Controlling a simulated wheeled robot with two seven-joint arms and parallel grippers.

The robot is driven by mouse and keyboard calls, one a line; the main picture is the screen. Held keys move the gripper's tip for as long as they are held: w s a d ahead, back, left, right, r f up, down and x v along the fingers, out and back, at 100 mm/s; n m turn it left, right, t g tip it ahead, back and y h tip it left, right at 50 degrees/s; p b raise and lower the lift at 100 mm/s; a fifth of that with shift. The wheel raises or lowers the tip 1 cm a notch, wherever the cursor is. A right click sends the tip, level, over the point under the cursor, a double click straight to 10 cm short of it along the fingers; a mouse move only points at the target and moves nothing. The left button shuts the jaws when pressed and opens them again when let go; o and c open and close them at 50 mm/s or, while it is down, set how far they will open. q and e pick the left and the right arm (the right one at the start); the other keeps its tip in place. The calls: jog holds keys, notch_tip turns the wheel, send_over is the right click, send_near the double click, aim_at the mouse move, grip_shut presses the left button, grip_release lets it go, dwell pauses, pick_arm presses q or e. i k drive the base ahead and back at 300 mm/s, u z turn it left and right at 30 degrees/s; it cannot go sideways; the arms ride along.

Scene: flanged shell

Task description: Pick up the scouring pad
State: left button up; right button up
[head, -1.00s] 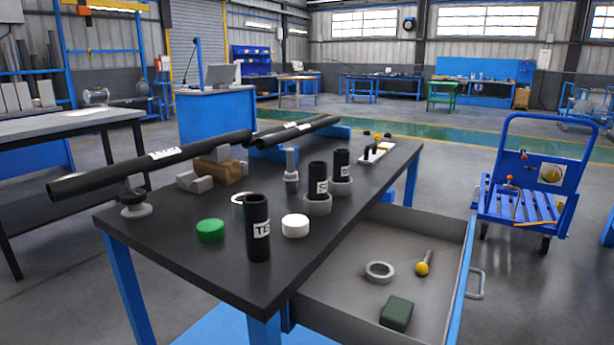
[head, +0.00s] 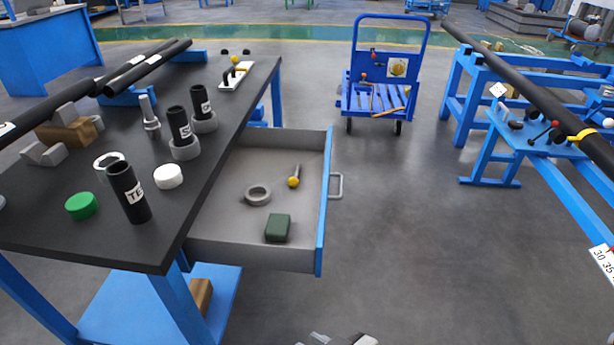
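The scouring pad appears to be the dark green block (head: 278,228) lying flat in the front part of the open grey drawer (head: 225,218). Its top and front side are in plain view and nothing covers it. A grey ring (head: 257,195) and a yellow-ended tool (head: 294,180) lie behind it in the drawer, apart from it. Neither of my grippers can be made out. Only some grey and dark parts show at the bottom edge, too cut off to identify.
The drawer hangs out from the black-topped workbench (head: 120,240), with a handle (head: 337,185) on its right side. Black tubes and a green disc (head: 82,206) stand on the bench. Floor right of the drawer is clear. A blue cart (head: 377,95) stands behind; blue stands are at right.

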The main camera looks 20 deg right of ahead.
aim_at(278, 225)
jog(key=k, duration=1.2)
jog(key=z, duration=0.75)
jog(key=i, duration=1.5)
jog(key=u, duration=0.9)
jog(key=k, duration=0.2)
jog(key=z, duration=0.2)
